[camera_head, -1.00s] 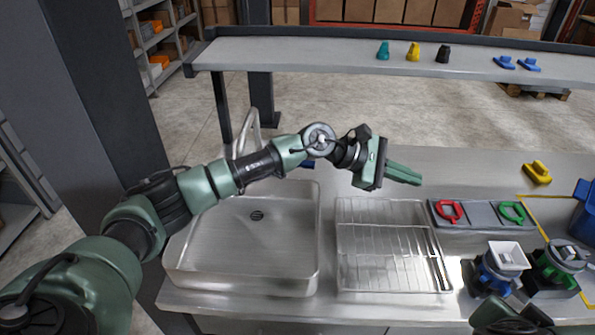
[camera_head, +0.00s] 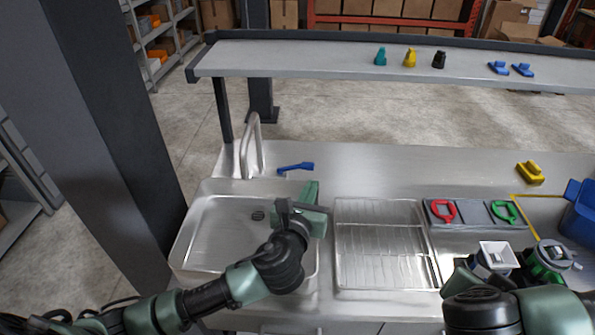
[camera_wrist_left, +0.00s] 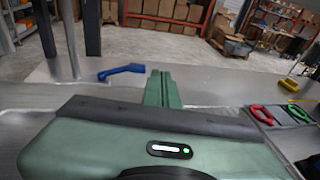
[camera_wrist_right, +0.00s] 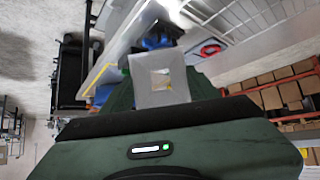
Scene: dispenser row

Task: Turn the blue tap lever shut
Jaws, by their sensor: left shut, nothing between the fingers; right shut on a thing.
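The blue tap lever (camera_head: 296,168) is on the counter just right of the tall metal spout (camera_head: 250,148), behind the sink. It points sideways, roughly along the counter's back. In the left wrist view the lever (camera_wrist_left: 121,71) shows whole, left of my fingers and apart from them. My left gripper (camera_head: 313,192) is shut and empty, in front of the lever's right end, above the sink's back right corner. My right gripper (camera_head: 490,270) is shut on the white-topped blue device (camera_head: 498,254). Its square white top (camera_wrist_right: 160,80) shows between the fingers in the right wrist view.
The sink basin (camera_head: 192,232) and wire drying rack (camera_head: 385,205) lie in front. A grey holder (camera_head: 472,214) with a red and a green handle, a yellow piece (camera_head: 529,173) and a blue bin (camera_head: 582,215) are on the right. The counter behind the rack is clear.

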